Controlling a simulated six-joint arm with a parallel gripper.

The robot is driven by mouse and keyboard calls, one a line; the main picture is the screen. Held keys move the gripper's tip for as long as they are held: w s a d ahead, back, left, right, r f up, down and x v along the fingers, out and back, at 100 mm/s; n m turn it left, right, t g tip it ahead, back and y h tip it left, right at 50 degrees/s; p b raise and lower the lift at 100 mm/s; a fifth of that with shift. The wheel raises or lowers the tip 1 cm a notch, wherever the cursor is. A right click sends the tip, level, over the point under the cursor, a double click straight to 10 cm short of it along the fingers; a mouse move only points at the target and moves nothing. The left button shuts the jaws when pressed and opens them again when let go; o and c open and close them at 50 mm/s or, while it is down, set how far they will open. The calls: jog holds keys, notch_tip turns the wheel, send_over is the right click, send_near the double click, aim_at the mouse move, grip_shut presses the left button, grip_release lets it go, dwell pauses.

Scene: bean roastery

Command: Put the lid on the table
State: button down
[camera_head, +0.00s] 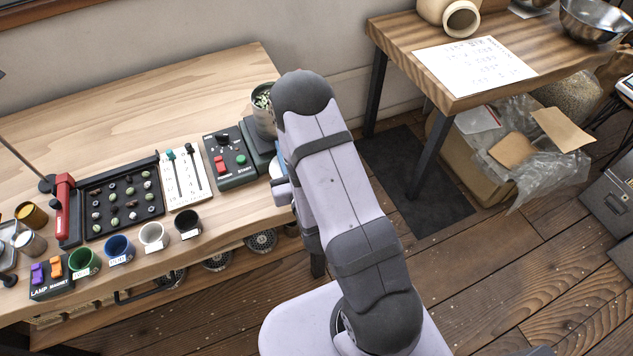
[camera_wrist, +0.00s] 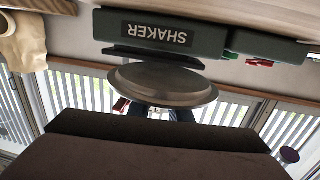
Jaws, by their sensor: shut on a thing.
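A round grey metal disc, which looks like the lid (camera_wrist: 163,86), sits in front of my gripper (camera_wrist: 158,130) in the wrist view. My gripper is shut on it; the dark gripper body fills the bottom of that view and hides the grip itself. The disc appears beside the dark SHAKER box (camera_wrist: 165,32), which shows upside down; I cannot tell whether they touch. In the head view my arm hides the gripper and most of what it holds. A metal cup with greenish beans (camera_head: 262,98) stands open at the right part of the wooden table (camera_head: 150,90).
A button panel (camera_head: 231,158), a slider panel (camera_head: 186,176), a bean tray (camera_head: 122,199) and several small cups (camera_head: 152,235) line the table's front. The table's back left is bare. A second table (camera_head: 400,35) with a paper sheet (camera_head: 476,66) stands at right.

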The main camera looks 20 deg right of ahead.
jog(key=w+d+r+m+g+h+b, duration=0.2)
jog(key=d+r+m+h+b, duration=0.25)
jog(key=d+h, duration=0.3)
jog(key=s+d+m+g+h+b, duration=0.1)
jog(key=s+m+g+h+b, duration=0.4)
jog(key=m+g+b, duration=0.15)
jog(key=shift+n+t, duration=0.45)
jog(key=shift+n, duration=0.05)
jog(key=shift+d+f+b, duration=0.15)
jog(key=shift+f+b, duration=1.1)
jog(key=shift+f, duration=4)
jog(key=shift+f, duration=0.1)
jog(key=shift+f, duration=0.15)
jog(key=c, duration=1.6)
grip_release()
jog(key=shift+c, duration=0.2)
